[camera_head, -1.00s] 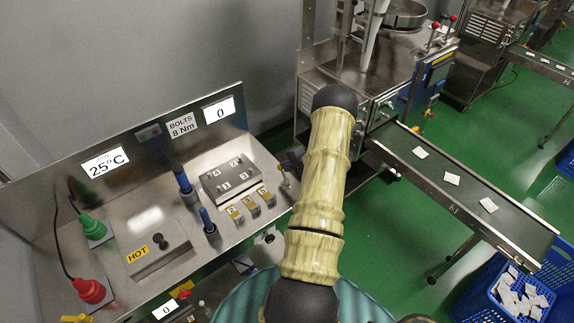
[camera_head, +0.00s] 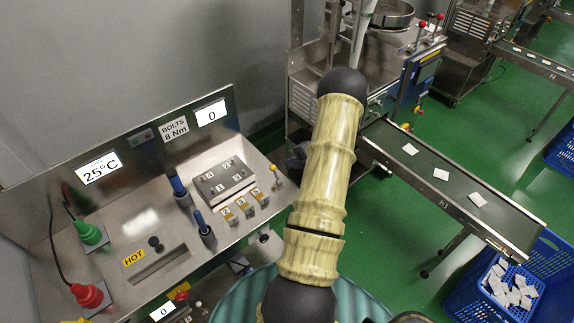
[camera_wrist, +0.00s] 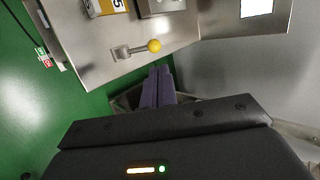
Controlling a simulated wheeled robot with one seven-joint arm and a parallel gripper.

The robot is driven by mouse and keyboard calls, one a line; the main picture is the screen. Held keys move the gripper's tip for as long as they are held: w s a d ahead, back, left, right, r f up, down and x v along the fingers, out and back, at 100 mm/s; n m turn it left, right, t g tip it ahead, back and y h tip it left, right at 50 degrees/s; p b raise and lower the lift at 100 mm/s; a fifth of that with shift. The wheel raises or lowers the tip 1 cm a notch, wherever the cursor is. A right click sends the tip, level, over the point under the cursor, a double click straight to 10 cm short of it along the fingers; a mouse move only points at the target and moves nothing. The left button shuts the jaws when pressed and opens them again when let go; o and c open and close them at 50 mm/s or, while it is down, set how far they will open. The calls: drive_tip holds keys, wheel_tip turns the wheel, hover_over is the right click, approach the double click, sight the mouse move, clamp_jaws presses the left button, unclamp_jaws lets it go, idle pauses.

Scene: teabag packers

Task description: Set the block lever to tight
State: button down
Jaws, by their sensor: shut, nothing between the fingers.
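The lever with a yellow ball knob (camera_head: 273,168) stands at the right end of the steel bench top, right of the grey block (camera_head: 212,188) with numbered bolt spots. In the wrist view the yellow knob (camera_wrist: 154,45) and its short shaft show just ahead of my fingers, on a small metal base. The shaft points right from that base in this view. My gripper (camera_wrist: 158,72) shows dark purple fingers, shut and empty, with tips just below the knob and seemingly apart from it. In the head view my arm hides most of the gripper. I cannot read a lever setting mark.
Numbered yellow-labelled holders (camera_head: 243,205) stand in front of the block. The upright back panel (camera_head: 150,150) borders the bench. A conveyor (camera_head: 455,190) runs at right.

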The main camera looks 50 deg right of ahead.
drive_tip(key=shift+b+v, duration=0.4)
drive_tip(key=shift+v, duration=2)
drive_tip(key=shift+w+r, duration=0.2)
drive_tip(key=shift+r, duration=0.05)
drive_tip(key=w+a+r+n+g+h, duration=0.25)
drive_tip(key=w+a+r+n, duration=0.6)
drive_tip(key=a+r, duration=0.45)
drive_tip(key=s+a+r+n+g, duration=0.1)
drive_tip(key=s+a+n, duration=0.2)
drive_tip(key=a, duration=0.6)
drive_tip(key=s+a+r+n+g, duration=0.2)
drive_tip(key=s+a, duration=0.4)
drive_tip(key=a, duration=0.3)
drive_tip(key=s+a+r+n+g+y, duration=0.1)
drive_tip(key=s+a+n, duration=0.4)
drive_tip(key=a, duration=0.4)
drive_tip(key=shift+r+g, duration=0.3)
drive_tip(key=shift+g, duration=0.05)
drive_tip(key=shift+s+a, duration=0.1)
